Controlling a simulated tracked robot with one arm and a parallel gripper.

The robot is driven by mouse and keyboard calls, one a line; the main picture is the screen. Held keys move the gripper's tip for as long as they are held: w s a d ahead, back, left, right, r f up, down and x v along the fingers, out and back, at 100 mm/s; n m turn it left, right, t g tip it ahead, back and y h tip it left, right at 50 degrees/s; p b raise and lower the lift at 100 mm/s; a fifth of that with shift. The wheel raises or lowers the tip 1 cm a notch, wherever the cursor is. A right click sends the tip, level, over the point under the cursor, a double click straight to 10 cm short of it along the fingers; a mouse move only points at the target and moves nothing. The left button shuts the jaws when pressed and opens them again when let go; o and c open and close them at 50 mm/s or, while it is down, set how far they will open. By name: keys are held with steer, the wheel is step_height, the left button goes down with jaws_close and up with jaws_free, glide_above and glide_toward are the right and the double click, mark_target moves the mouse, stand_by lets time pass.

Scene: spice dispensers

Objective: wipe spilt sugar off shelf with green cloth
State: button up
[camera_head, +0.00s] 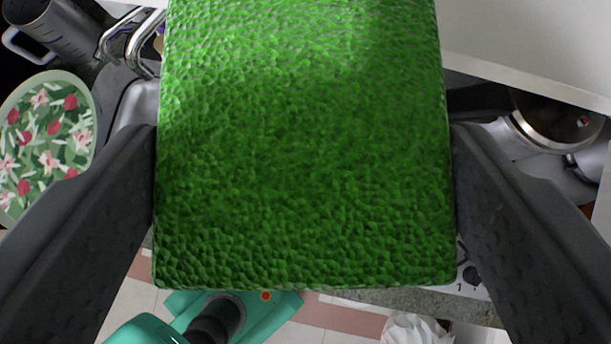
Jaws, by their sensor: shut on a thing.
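The green cloth (305,150) is a thick, textured block that fills the middle of the view. My gripper (304,160) is shut on it, with one dark finger pressed to its left side and the other to its right side. The cloth hides most of what lies behind it. A plain white surface (540,40) shows at the upper right; I cannot tell whether it is the shelf. I see no spilt sugar in this view.
At left are a dark measuring jug (55,25) and a floral plate (50,140). At right is a metal pot (550,120). A grey counter edge (450,303) runs below the cloth. A white crumpled bag (412,330) is at the bottom, with tiled floor (335,318) beside it.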

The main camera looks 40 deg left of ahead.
steer(key=s+d+b, duration=0.2)
steer(key=s+d, duration=0.1)
steer(key=s, duration=0.2)
steer(key=shift+d, duration=0.25)
stand_by(0.5)
